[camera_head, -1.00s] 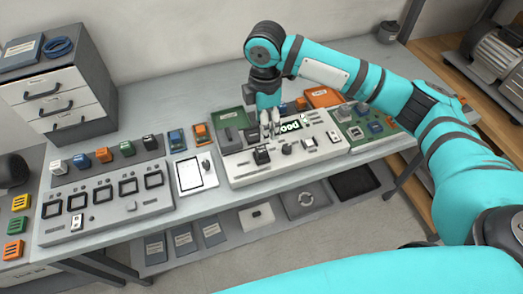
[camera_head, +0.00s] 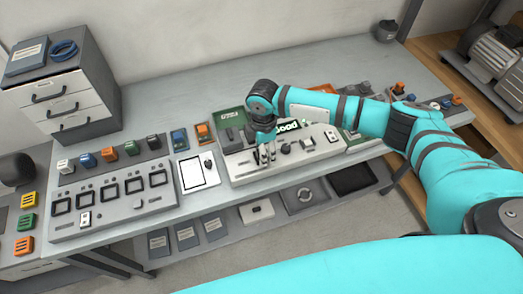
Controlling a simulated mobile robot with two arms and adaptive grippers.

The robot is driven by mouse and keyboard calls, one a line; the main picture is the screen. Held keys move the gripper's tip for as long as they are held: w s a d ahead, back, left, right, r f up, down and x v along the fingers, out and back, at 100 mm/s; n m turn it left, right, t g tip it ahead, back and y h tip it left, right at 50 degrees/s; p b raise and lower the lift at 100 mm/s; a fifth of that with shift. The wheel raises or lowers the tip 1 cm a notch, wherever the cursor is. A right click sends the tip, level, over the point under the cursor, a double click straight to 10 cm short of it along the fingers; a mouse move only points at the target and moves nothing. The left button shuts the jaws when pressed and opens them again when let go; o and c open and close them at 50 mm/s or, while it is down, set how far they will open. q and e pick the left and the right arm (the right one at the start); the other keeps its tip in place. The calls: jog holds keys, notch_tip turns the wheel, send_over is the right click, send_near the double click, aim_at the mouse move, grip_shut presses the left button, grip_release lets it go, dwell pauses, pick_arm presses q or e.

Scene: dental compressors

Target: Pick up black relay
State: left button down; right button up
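A black relay (camera_head: 265,158) sits at the front left of the grey test panel (camera_head: 240,176), mostly hidden by my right gripper. My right gripper (camera_head: 265,154) points down, with its fingertips at the relay, one on each side. The fingers stand a little apart. I cannot tell whether they touch the relay or have closed on it. Another black relay (camera_head: 153,142) stands at the right end of a row of coloured relays on the left. My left gripper is not in view.
The panel's display (camera_head: 286,127) reads "Good". Left of it are a white tablet (camera_head: 195,173) and a grey panel with several square sockets (camera_head: 112,211). A drawer unit (camera_head: 68,100) stands at the back left. The table (camera_head: 185,92) is clear behind the panels.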

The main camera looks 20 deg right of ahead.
jog(key=shift+c, duration=0.4)
grip_shut()
jog(key=shift+r, duration=0.15)
